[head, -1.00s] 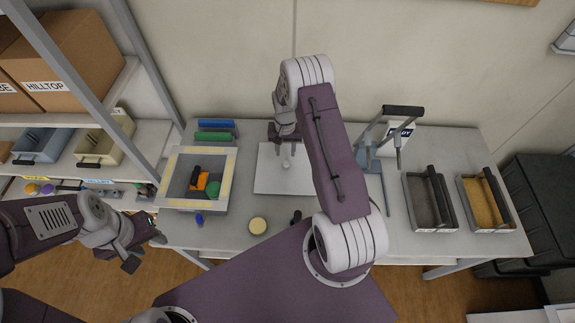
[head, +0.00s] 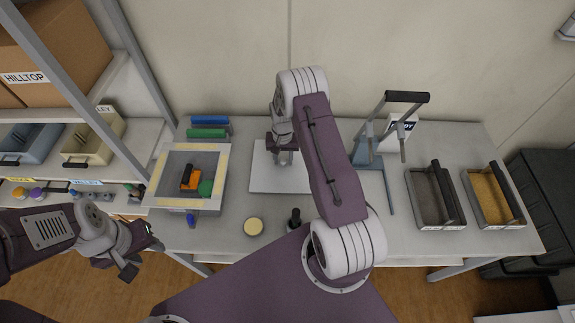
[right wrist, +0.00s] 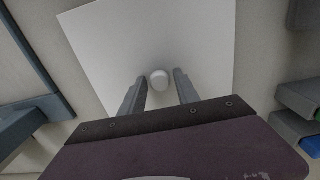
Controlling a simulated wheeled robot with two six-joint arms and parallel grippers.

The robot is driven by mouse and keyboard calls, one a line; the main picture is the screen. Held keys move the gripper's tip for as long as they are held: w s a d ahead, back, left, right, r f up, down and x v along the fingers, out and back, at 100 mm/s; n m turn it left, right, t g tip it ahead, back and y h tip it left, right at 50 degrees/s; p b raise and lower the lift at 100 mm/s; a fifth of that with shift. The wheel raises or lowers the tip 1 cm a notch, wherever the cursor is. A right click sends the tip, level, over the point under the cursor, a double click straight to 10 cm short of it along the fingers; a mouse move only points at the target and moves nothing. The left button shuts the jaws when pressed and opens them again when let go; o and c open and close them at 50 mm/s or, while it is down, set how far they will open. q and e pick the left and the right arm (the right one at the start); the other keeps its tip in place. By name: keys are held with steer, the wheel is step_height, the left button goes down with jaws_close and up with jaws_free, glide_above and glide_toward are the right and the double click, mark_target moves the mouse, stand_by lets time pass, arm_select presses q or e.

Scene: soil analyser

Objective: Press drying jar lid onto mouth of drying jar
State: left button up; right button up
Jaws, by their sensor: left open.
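A small round white object (right wrist: 159,78), which may be the drying jar or its lid, is on the white board (right wrist: 90,50) in the right wrist view. My right gripper (right wrist: 160,75) is open, with one finger on each side of it and a narrow gap at both sides. In the head view my right gripper (head: 285,155) is over the white board (head: 262,180) and hides this object. A flat round cream piece (head: 253,227) lies near the table's front edge; I cannot tell if it is the lid. My left gripper (head: 142,257) is open and empty off the table's front left corner.
A grey box with a cream rim (head: 158,180) holds orange and green items at left. A hand press (head: 375,150) stands right of the board. Two handled trays, one dark (head: 430,205) and one with yellow grain (head: 485,200), are at right. A dark small item (head: 295,218) is near the front.

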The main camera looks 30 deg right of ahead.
mark_target(283, 160)
jaws_close()
step_height(283, 160, up, 5)
steer(key=p, duration=0.4)
steer(key=shift+r, duration=0.1)
